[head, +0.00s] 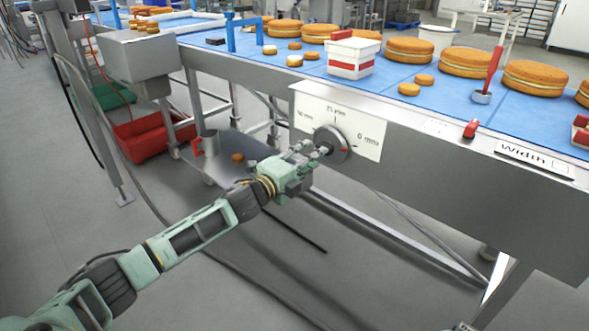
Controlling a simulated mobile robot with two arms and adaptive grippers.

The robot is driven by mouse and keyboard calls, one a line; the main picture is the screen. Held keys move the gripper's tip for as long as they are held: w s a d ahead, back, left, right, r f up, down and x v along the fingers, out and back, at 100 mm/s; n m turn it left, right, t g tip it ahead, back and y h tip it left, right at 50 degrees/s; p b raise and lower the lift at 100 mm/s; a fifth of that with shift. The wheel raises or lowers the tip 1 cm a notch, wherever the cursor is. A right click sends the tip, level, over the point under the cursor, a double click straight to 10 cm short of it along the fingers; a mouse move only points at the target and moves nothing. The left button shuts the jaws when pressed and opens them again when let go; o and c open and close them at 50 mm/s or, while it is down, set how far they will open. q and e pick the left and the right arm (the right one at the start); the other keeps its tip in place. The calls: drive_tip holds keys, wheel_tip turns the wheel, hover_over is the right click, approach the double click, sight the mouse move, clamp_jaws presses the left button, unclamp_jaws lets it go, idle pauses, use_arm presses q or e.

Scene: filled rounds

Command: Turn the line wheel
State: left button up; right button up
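The line wheel (338,139) is a grey round knob on a white plate (368,133) on the side of the conveyor. The plate carries mm labels; "25 mm" is at the top and "0 mm" at the right. A red mark on the wheel's face lies toward the right, on the "0 mm" side. My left gripper (322,149) is at the wheel's left edge, its fingertips overlapping the rim in the picture. I cannot tell whether they touch it or how far they are apart. The gripper hides part of the wheel's left side. My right gripper is out of view.
The blue conveyor belt (392,75) above carries filled rounds, small rounds and a white-and-red tub (353,58). A red-handled tool (488,75) stands on it. Grey floor in front is mostly clear.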

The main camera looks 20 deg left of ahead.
use_arm(q)
drive_tip(key=v, duration=0.8)
drive_tip(key=shift+s, duration=0.4)
drive_tip(key=shift+a, duration=0.1)
